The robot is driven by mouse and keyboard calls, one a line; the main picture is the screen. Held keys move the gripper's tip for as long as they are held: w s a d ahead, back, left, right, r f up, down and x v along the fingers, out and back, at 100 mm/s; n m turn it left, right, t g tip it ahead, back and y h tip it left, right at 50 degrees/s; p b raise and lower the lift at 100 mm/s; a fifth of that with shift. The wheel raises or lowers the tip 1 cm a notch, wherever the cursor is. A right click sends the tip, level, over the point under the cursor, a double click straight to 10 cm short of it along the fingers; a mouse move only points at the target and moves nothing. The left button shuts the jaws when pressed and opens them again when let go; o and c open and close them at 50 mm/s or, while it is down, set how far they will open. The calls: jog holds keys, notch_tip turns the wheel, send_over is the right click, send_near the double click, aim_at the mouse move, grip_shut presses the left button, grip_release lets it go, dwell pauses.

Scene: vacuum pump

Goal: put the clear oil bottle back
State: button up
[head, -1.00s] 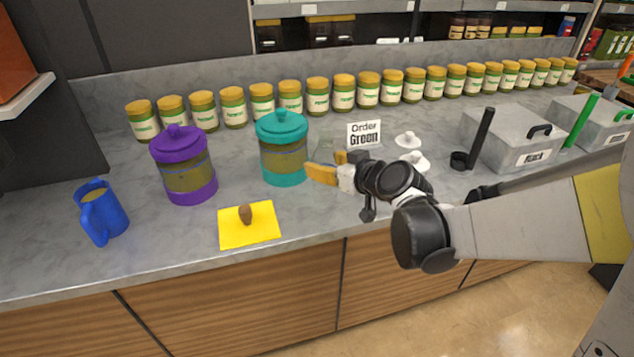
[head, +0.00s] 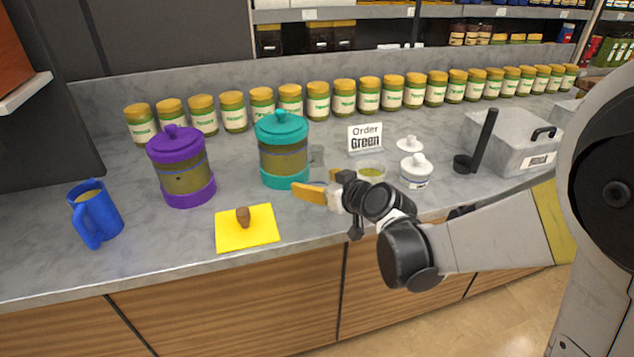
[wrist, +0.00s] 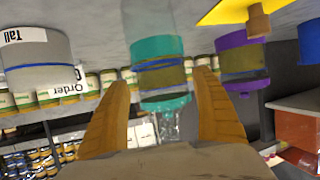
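My gripper (head: 312,194) is over the counter, just in front of the teal-lidded canister (head: 283,160). In the wrist view my gripper (wrist: 165,105) has its two orange fingers wide apart. A see-through shape, probably the clear oil bottle (wrist: 149,18), shows between them, in front of the teal canister (wrist: 158,47). More clear material shows past the canister's lid. Its outline is faint, and I see no finger touching it. In the head view a small translucent thing (head: 317,155) shows beside the teal canister; I cannot tell if it is the same object.
A purple canister (head: 181,170), a blue jug (head: 96,217) and a yellow mat (head: 260,238) with a brown-handled item (head: 243,215) are to the left. Jars line the back.

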jog(key=shift+r, duration=0.2)
jog(key=shift+s+d+r+p, duration=0.15)
jog(key=shift+s+d+p, duration=0.1)
jog(key=shift+p, duration=0.1)
jog(key=s+d+r+m+g+h+p, duration=0.2)
jog(key=s+d+m+h, duration=0.1)
jog(key=s+d, duration=0.6)
jog(key=s+d+r+m+g+h+p, duration=0.1)
jog(key=s+d, duration=0.7)
jog(key=s, duration=0.9)
jog(key=r+m+g+h, duration=0.1)
jog(key=m+h, duration=0.1)
jog(key=h, duration=0.1)
jog(key=shift+s+d+r+p, duration=0.35)
jog(key=shift+s+d, duration=0.05)
